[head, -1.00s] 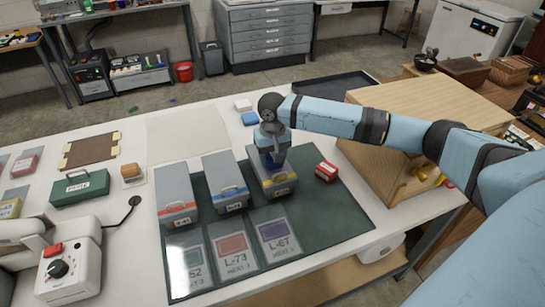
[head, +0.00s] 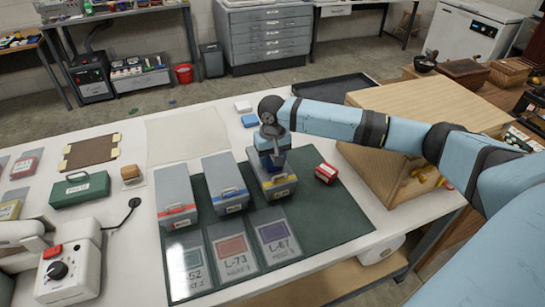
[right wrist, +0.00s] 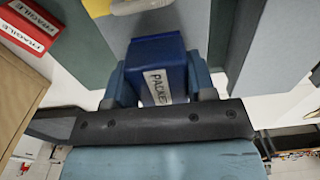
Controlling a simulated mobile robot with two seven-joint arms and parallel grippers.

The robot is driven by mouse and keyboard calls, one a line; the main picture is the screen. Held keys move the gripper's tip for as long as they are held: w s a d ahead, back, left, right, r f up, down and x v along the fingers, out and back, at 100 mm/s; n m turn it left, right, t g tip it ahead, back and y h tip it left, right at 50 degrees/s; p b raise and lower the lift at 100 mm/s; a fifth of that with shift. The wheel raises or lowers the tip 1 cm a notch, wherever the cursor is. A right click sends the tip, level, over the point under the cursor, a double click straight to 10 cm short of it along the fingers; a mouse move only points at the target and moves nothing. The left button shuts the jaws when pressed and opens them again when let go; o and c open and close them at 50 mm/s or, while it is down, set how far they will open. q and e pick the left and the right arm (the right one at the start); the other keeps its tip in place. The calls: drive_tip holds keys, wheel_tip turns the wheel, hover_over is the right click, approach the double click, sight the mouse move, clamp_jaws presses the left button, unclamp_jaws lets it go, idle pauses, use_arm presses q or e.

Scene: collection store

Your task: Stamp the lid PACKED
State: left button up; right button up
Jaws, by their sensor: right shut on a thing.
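My right gripper (head: 272,154) is shut on a blue stamp, with its fingers on both sides of it. The blue stamp (right wrist: 158,60) carries a white label reading PACKED in the right wrist view. In the head view the gripper is over the lid of the grey box with a yellow band (head: 281,184), the rightmost of three. I cannot tell whether the stamp touches the lid; its lower face is hidden. Two more grey boxes, one with a blue band (head: 224,180) and one with a red band (head: 176,195), stand to the left. My left gripper is not in view.
A red FRAGILE block (head: 326,173) is just right of the yellow-banded box. A wooden cabinet (head: 410,115) stands close under my right arm. A blue pad (head: 250,120) lies behind the boxes. The green mat (head: 335,218) is bare at front right.

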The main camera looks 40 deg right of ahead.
drive_tip(key=shift+f, duration=0.4)
idle(0.7)
wheel_tip(320, 180, up, 4)
drive_tip(key=p, duration=0.5)
drive_tip(key=shift+f, duration=0.15)
wheel_tip(320, 180, up, 2)
drive_tip(key=p, duration=0.2)
drive_tip(key=shift+p, duration=0.35)
drive_tip(key=shift+r+p, duration=0.75)
drive_tip(key=shift+p, duration=0.1)
drive_tip(key=shift+f, duration=0.1)
